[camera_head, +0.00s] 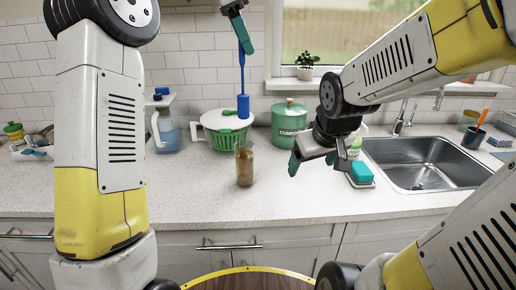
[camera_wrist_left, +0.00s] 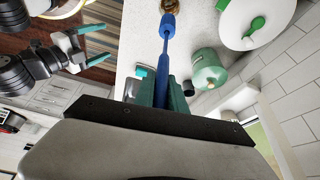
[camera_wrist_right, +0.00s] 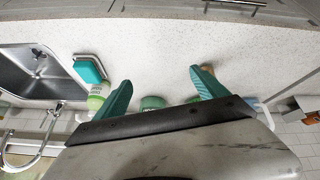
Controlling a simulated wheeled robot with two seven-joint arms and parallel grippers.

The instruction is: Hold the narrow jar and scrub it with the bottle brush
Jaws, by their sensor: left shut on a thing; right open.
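The narrow jar (camera_head: 245,167), brownish glass, stands upright on the counter near the middle. Its top also shows at the upper edge of the left wrist view (camera_wrist_left: 172,6). My left gripper (camera_head: 243,38) is shut on the handle of the blue bottle brush (camera_head: 242,72), which hangs bristle head down. The brush head (camera_wrist_left: 169,24) is above the jar's mouth level and apart from the jar. My right gripper (camera_head: 318,163) is open and empty, to the right of the jar, with its fingers spread in the right wrist view (camera_wrist_right: 161,78).
A teal sponge (camera_head: 362,172) and the sink (camera_head: 425,165) lie right. The counter front is clear.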

